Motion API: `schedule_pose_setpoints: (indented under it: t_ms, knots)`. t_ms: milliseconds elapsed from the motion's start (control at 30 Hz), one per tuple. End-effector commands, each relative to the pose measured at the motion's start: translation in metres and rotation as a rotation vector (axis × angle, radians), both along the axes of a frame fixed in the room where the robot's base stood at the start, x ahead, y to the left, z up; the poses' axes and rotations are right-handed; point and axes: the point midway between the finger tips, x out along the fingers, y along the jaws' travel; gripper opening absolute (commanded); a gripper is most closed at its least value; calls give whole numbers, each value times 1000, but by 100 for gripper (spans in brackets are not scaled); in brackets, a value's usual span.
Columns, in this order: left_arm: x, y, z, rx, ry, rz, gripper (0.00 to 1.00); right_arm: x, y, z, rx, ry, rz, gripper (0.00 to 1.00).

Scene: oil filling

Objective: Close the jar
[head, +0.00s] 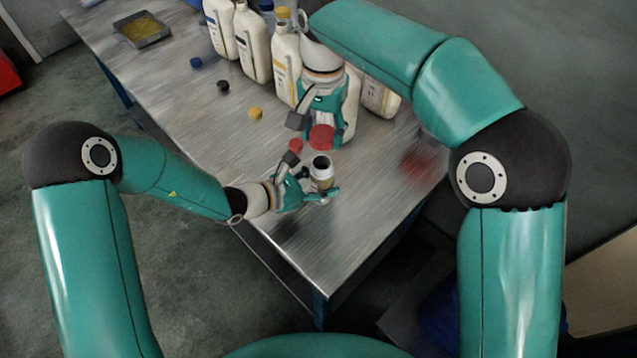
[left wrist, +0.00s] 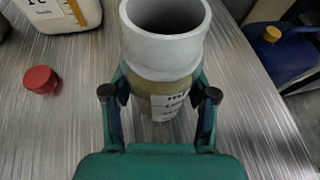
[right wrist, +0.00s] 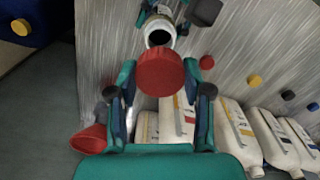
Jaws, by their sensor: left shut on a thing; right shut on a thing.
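The open jar (head: 321,170) stands upright, with a pale neck, a dark opening and a label lower down. My left gripper (head: 318,190) is shut around its body; the left wrist view shows the fingers on both sides of the jar (left wrist: 165,62). My right gripper (head: 318,118) is shut on a round red lid (head: 321,138). The lid is up and behind the jar in the head view, apart from it. In the right wrist view the lid (right wrist: 160,72) sits between the fingertips, just below the jar mouth (right wrist: 159,37) in the picture.
A small red cap (head: 296,145) lies on the metal table (head: 200,115) beside the jar. Yellow (head: 255,113), black (head: 223,86) and blue (head: 196,63) caps lie farther left. Several white bottles (head: 253,45) line the back. A red funnel (right wrist: 92,135) shows in the right wrist view.

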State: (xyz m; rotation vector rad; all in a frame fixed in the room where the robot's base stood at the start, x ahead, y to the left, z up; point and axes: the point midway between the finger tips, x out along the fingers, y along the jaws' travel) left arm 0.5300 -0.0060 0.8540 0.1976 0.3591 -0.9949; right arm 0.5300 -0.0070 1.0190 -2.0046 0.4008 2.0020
Motion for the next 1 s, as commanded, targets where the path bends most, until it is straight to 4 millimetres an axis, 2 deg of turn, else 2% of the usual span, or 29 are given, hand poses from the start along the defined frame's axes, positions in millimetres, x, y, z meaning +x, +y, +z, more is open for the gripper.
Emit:
schedule_pose_setpoints:
  t_ms: [33,200,367,600,700,1000]
  knots:
    - [0,0,0,0,0,0,25,0,0,0,0,0,0,37]
    - [0,0,0,0,1,0,0,0,0,0,0,0,0,37]
    - [0,0,0,0,1,0,0,0,0,-5,-1,1,0,37]
    - [0,1,0,1,1,1,0,-1,0,-39,-2,3,1,37]
    - [0,1,0,1,1,1,0,-2,1,-47,-1,0,1,37]
    - [0,1,0,1,1,1,0,-1,2,-49,1,-1,1,37]
